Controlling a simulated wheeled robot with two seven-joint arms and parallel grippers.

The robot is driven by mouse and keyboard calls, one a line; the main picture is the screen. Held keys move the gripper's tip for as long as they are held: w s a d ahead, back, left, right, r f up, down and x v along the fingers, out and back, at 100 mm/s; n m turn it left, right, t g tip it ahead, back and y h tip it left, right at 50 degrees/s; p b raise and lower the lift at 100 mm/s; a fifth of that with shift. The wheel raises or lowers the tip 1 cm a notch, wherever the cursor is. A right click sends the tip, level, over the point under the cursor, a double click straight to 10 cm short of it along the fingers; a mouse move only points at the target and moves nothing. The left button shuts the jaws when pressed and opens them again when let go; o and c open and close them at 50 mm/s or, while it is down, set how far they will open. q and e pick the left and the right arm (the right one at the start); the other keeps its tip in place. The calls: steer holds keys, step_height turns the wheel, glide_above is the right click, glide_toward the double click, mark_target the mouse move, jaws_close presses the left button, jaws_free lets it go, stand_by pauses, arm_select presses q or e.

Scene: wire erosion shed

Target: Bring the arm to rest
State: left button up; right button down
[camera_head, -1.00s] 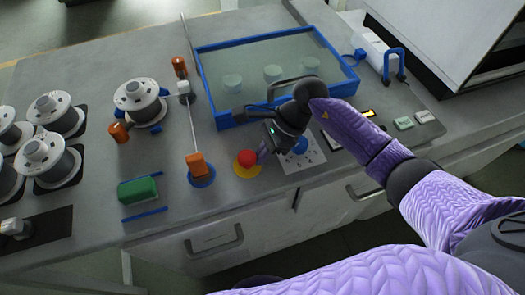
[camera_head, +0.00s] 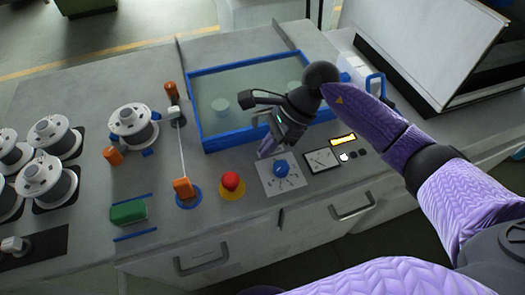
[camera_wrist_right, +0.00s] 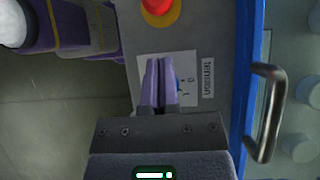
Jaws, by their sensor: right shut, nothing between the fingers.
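My right arm, in a purple sleeve, reaches in from the right in the head view. My right gripper (camera_head: 267,151) is shut and empty above the bench, near the blue knob (camera_head: 281,167) on its white dial plate. In the right wrist view its two fingers (camera_wrist_right: 160,65) lie together over the white plate marked "tension" (camera_wrist_right: 208,78), hiding most of the knob. The red button (camera_head: 231,181) on its yellow base is left of the gripper and apart from it. My left gripper is not in view.
A blue-framed tank (camera_head: 198,110) with a clear lid stands just behind the gripper. A meter panel (camera_head: 321,160) is to the right. An orange-capped post (camera_head: 183,188), a green block (camera_head: 128,212) and several wire spools (camera_head: 133,122) are to the left. The bench front has drawers (camera_head: 205,258).

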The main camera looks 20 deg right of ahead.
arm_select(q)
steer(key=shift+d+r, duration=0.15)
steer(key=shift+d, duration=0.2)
arm_select(e)
steer(key=shift+d+r, duration=0.35)
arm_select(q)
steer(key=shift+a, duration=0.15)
